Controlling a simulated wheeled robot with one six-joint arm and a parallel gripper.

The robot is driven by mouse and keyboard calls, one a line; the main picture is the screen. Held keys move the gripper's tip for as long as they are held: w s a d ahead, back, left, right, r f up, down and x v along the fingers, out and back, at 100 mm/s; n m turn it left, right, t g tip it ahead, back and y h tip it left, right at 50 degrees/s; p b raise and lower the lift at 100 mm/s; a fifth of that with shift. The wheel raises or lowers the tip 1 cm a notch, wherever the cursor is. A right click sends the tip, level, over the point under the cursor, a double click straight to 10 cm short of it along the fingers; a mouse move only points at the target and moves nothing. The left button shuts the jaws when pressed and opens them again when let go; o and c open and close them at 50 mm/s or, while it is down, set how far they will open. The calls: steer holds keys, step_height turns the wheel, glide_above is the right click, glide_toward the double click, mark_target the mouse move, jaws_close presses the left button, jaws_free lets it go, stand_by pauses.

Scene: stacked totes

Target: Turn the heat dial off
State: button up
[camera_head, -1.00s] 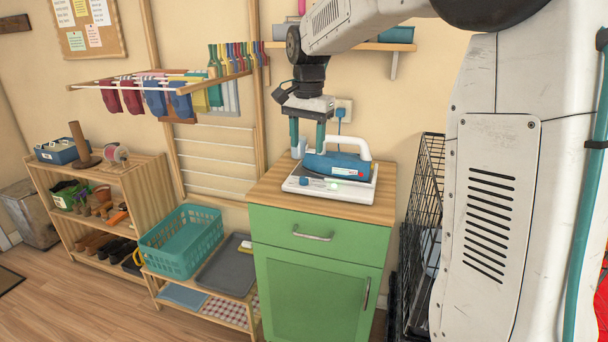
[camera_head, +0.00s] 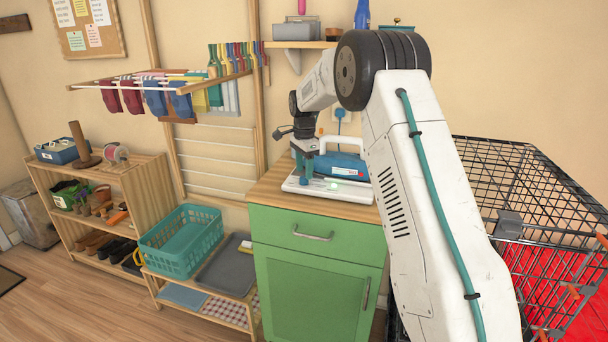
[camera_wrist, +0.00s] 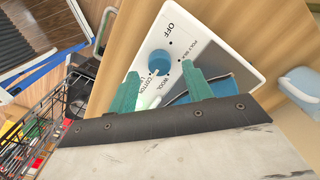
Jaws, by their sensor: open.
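The heat dial (camera_wrist: 158,62) is a round blue knob on the white iron base (camera_wrist: 185,22), with OFF and fabric names printed around it in the wrist view. I cannot clearly tell which mark it points to. My gripper (camera_wrist: 160,86) is open, its two teal fingers apart, with the dial beyond the gap between their tips and not gripped. In the head view my gripper (camera_head: 303,168) is low over the left part of the white base (camera_head: 298,190). The blue iron (camera_head: 342,165) stands on the base behind it. A pale green glow (camera_head: 334,186) shows at the base.
The base stands on the wooden top of a green cabinet (camera_head: 312,262). A black wire cart (camera_head: 520,185) is to the right. A teal basket (camera_head: 180,241) on a low rack is to the left. A wall socket (camera_head: 341,114) is behind the iron.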

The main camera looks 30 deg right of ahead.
mark_target(304, 180)
steer(key=shift+f, duration=1.15)
steer(key=c, duration=1)
